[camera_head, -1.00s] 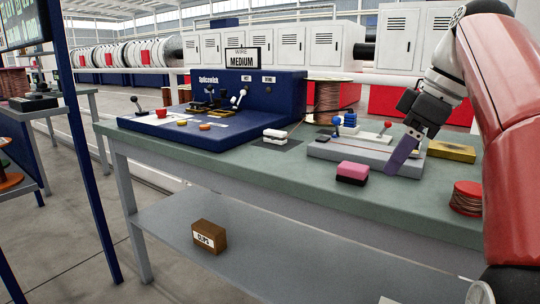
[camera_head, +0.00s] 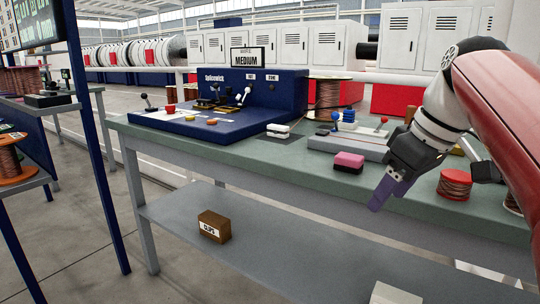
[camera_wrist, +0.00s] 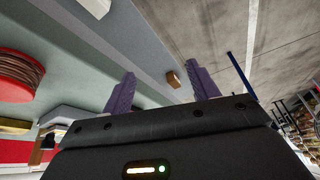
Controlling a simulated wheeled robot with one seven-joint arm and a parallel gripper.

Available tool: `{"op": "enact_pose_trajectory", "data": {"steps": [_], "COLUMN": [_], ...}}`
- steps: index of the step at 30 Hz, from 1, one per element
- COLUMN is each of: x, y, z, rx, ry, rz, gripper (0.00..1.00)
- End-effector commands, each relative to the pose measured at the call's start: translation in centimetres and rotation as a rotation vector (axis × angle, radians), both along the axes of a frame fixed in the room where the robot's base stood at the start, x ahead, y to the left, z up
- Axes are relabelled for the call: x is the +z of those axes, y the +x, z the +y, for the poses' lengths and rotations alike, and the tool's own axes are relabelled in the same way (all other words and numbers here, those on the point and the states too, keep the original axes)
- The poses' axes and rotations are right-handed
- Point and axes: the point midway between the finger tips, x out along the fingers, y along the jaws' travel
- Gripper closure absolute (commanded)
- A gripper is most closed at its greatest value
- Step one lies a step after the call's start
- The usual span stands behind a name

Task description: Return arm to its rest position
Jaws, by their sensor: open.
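My gripper (camera_head: 384,192) hangs in front of the workbench's front edge, to the right of the middle of the head view, with its purple fingers pointing down and to the left. In the wrist view the two purple fingers (camera_wrist: 158,92) stand well apart with nothing between them, so it is open and empty. My red and white arm reaches in from the right side of the head view.
The green-grey workbench (camera_head: 235,150) bears a blue machine (camera_head: 255,92), a pink-and-black block (camera_head: 349,162), a grey fixture with knobs (camera_head: 345,147) and a red spool (camera_head: 454,186). A brown box (camera_head: 214,227) sits on the lower shelf (camera_head: 290,262). Open floor lies left.

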Motion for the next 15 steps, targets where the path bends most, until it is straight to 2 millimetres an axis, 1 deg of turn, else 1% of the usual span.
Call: {"op": "enact_pose_trajectory", "data": {"steps": [1, 2, 5, 8, 9, 11, 12, 15], "x": [-1.0, -1.7, -4.5, -8.5, -10.2, -12.8, -14.4, -17.9], "y": [-0.8, -1.2, -3.0, -5.3, -6.2, -7.6, -8.5, -10.3], "z": [0.5, 0.8, 1.7, 2.7, 3.0, 3.4, 3.7, 4.0], "rx": [-0.039, -0.068, -0.181, -0.310, -0.359, -0.427, -0.468, -0.549], "ry": [0.001, -0.001, -0.003, -0.009, -0.011, -0.012, -0.012, -0.009], "rz": [0.003, 0.003, 0.001, -0.012, -0.021, -0.035, -0.048, -0.077], "gripper": [0.40, 0.40, 0.40, 0.40, 0.40, 0.40, 0.40, 0.40]}}
